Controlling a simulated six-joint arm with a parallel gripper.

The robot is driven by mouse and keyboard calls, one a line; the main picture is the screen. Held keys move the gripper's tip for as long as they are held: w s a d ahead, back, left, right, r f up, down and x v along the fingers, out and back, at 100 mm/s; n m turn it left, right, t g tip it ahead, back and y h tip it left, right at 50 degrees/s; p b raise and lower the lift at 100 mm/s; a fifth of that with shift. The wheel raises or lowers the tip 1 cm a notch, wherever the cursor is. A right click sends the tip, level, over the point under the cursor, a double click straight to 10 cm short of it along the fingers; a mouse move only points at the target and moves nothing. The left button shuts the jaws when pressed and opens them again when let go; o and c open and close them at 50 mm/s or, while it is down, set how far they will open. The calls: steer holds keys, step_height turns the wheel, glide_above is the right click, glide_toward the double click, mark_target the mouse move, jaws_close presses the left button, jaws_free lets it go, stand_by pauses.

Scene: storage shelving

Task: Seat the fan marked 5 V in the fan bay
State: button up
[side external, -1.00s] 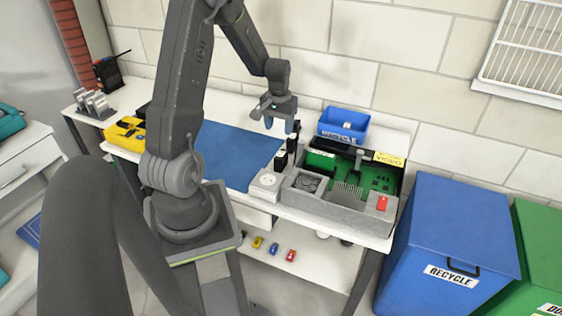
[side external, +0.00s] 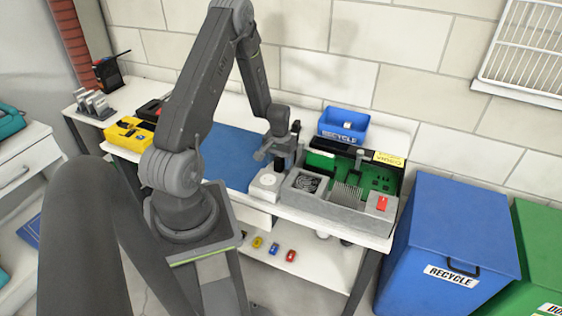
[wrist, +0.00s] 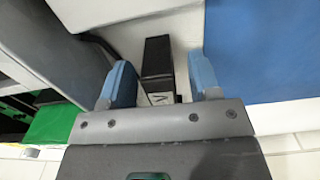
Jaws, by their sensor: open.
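My gripper (side external: 275,158) is low over the bench, between the blue mat and the grey chassis. In the wrist view, my gripper (wrist: 162,80) is open, with one blue-tipped finger on each side of a black block (wrist: 157,60). The block has a pale label with a dark mark at its near end; I cannot read a full voltage. A gap shows beside the right finger. The open grey chassis (side external: 345,214) holds a green board (side external: 382,178) and a round dark grille (side external: 307,183) at its front left. I cannot tell which opening is the fan bay.
A white square unit (side external: 265,184) sits left of the chassis. A blue RECYCLE bin (side external: 341,126) stands behind the chassis. The blue mat (side external: 228,158) is clear. A yellow item (side external: 128,132) lies at the far left of the bench. Large bins stand on the right.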

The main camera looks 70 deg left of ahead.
steer(key=shift+f, duration=0.25)
steer(key=shift+c, duration=0.4)
steer(key=c, duration=0.9)
steer(key=shift+c, duration=0.2)
